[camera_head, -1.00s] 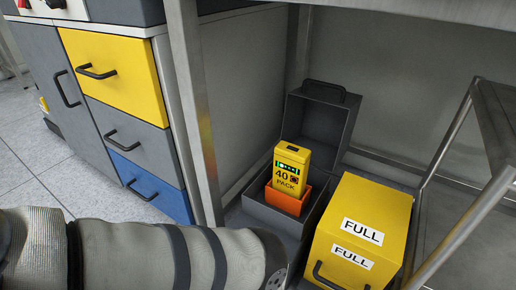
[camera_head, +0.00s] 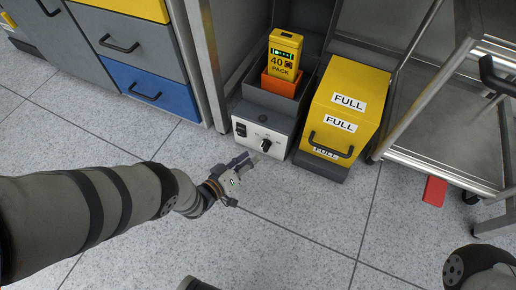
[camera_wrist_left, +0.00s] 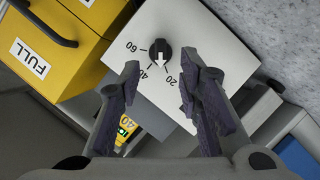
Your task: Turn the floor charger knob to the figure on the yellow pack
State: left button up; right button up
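The floor charger (camera_head: 250,140) is a grey box with a white front panel. Its black knob (camera_head: 265,144) also shows in the left wrist view (camera_wrist_left: 160,52), where its white pointer lies between the printed 40 and 20. A 60 is printed on the other side of the 40. The yellow pack (camera_head: 284,52) reads 40 and stands upright in an orange holder (camera_head: 281,83) on the charger. My left gripper (camera_head: 245,162) is just in front of the panel. In the left wrist view its fingers (camera_wrist_left: 157,82) are apart and empty, short of the knob. My right gripper is out of view.
A yellow box (camera_head: 350,90) labelled FULL, with a black handle, stands close right of the charger. A metal rack (camera_head: 440,165) stands further right, with a red block (camera_head: 435,191) on the floor. Drawers (camera_head: 165,90) and a metal leg (camera_head: 205,60) are left. Floor in front is open.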

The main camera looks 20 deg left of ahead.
aim_at(263, 150)
pick_arm(q)
jog(key=b+x, duration=0.2)
jog(key=x, duration=0.3)
jog(key=shift+w+f, duration=0.1)
jog(key=shift+f, duration=0.1)
jog(key=shift+w+d+b, duration=0.15)
jog(key=shift+w+b, duration=0.15)
jog(key=shift+w, duration=0.05)
jog(key=shift+r, duration=0.1)
grip_shut()
